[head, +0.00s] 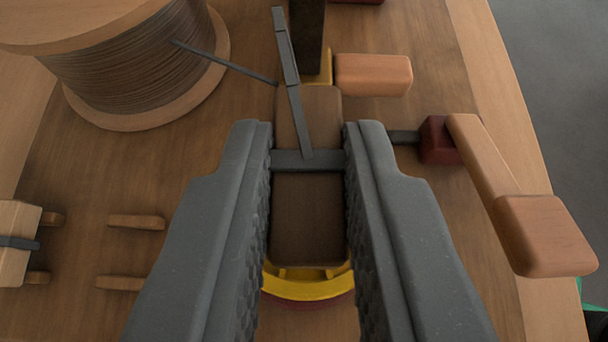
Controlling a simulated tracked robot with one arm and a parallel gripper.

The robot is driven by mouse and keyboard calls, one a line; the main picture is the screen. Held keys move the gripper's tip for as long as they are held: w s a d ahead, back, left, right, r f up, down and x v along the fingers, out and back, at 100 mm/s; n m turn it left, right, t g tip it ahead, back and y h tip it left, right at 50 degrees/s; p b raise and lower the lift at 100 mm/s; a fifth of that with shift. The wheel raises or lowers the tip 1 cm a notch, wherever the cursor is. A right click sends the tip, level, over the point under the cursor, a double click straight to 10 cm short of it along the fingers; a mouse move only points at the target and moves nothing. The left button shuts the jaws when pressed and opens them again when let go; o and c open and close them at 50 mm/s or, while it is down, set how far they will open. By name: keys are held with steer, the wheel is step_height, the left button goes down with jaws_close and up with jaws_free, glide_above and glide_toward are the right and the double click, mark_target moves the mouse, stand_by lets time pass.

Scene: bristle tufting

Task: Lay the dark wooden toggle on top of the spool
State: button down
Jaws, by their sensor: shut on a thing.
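My gripper (308,170) is shut on the dark wooden toggle (308,220), a brown block with a grey band across it. The toggle lies lengthwise between the two grey fingers, and its near end sticks out toward the camera. The spool (140,75) stands upright at the upper left, wound with dark wire between pale wooden flanges. Its top flange (75,18) is cut off by the picture's edge. The toggle is to the right of the spool and apart from it in the picture.
A thin dark wire (225,62) runs from the spool toward a grey jointed bar (290,75). A yellow curved part (308,288) shows below the toggle. A wooden handle (545,235) is at right. A pale banded block (15,245) and several pegs (137,222) lie at left.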

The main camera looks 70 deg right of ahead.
steer(key=shift+f+b, duration=1.05)
steer(key=shift+b, duration=0.35)
stand_by(1.1)
steer(key=c, duration=1.3)
jaws_free()
steer(key=shift+o, duration=0.2)
steer(key=shift+a+r, duration=0.1)
steer(key=p+v, duration=0.2)
steer(key=v, duration=1.1)
steer(key=shift+a+p, duration=0.3)
steer(key=shift+p, duration=0.05)
steer(key=shift+r, duration=0.1)
